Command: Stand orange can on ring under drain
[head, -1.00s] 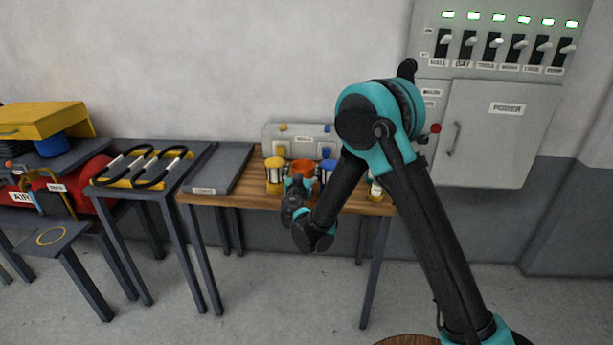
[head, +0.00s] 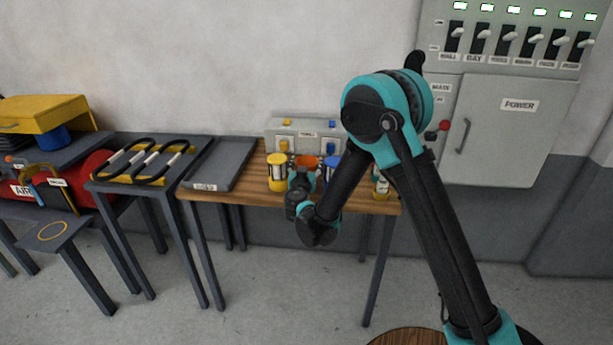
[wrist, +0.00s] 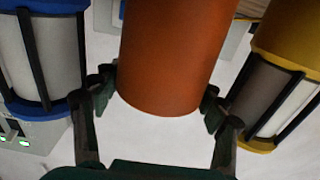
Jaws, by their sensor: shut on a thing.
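The orange can (head: 307,161) is at the wooden table, between a yellow lantern (head: 277,173) and a blue lantern (head: 331,168). My gripper (head: 301,184) is at the can's near side and hides its lower part. In the wrist view my gripper (wrist: 158,98) has a finger on each side of the orange can (wrist: 168,50) and is shut on it. I cannot tell whether the can touches the table. The yellow ring (head: 52,231) is on a low grey stand at far left, below the red air tank (head: 98,171). The drain is too small to make out.
A yellow lantern (wrist: 280,85) and a blue lantern (wrist: 42,55) flank the can closely. A grey tray (head: 222,165) lies left on the table. A grey box (head: 303,130) stands behind. The ring's stand top looks clear.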

